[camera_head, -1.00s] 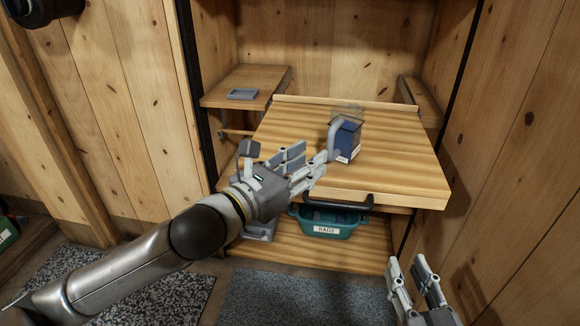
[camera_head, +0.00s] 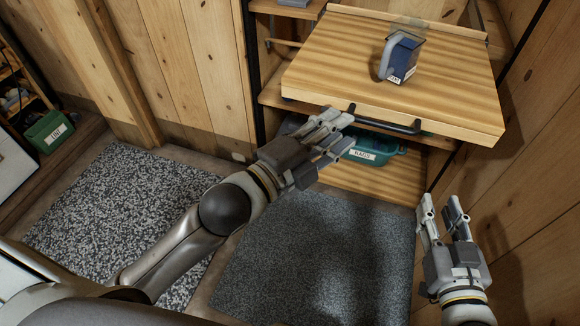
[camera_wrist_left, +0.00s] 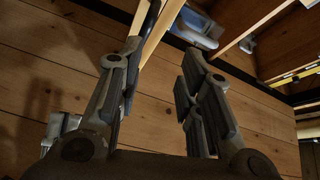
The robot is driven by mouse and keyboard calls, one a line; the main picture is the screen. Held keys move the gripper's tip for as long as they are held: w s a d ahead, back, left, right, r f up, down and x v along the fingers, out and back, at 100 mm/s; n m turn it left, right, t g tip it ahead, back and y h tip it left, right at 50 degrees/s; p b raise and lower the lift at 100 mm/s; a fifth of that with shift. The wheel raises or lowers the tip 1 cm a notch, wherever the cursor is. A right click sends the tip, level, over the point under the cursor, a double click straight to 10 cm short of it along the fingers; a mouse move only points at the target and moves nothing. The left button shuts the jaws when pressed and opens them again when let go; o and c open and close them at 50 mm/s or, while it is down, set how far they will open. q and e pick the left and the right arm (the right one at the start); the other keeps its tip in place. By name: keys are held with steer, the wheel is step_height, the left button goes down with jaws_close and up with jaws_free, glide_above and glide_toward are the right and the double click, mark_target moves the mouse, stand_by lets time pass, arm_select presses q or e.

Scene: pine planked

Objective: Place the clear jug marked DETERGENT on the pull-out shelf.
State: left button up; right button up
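The clear jug (camera_head: 402,58), filled with blue and with a grey handle, stands upright on the pull-out shelf (camera_head: 455,100). Its small white label is only partly legible. The shelf is pulled out, with a dark bar handle on its front edge. My left gripper (camera_head: 336,134) is open and empty, below and in front of the shelf's front left part, apart from the jug. Its spread fingers also show in the left wrist view (camera_wrist_left: 160,52). My right gripper (camera_head: 440,202) is open and empty, low at the right near the wall.
A teal bin labelled RAGS (camera_head: 375,150) sits on the lower shelf (camera_head: 375,182) below the pull-out shelf. A green box (camera_head: 48,131) stands at the far left. Speckled mats (camera_head: 125,205) cover the floor. A plank wall (camera_head: 535,190) is close on the right.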

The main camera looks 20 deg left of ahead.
arm_select(q)
steer(key=s+a+f+n+y, duration=0.2)
steer(key=a+f+n, duration=0.1)
steer(key=n, duration=0.6)
steer(key=s+a+f+n+y, duration=0.2)
steer(key=f+n, duration=0.4)
steer(key=n, duration=0.3)
steer(key=shift+a+y, duration=0.6)
steer(key=shift+a, duration=0.25)
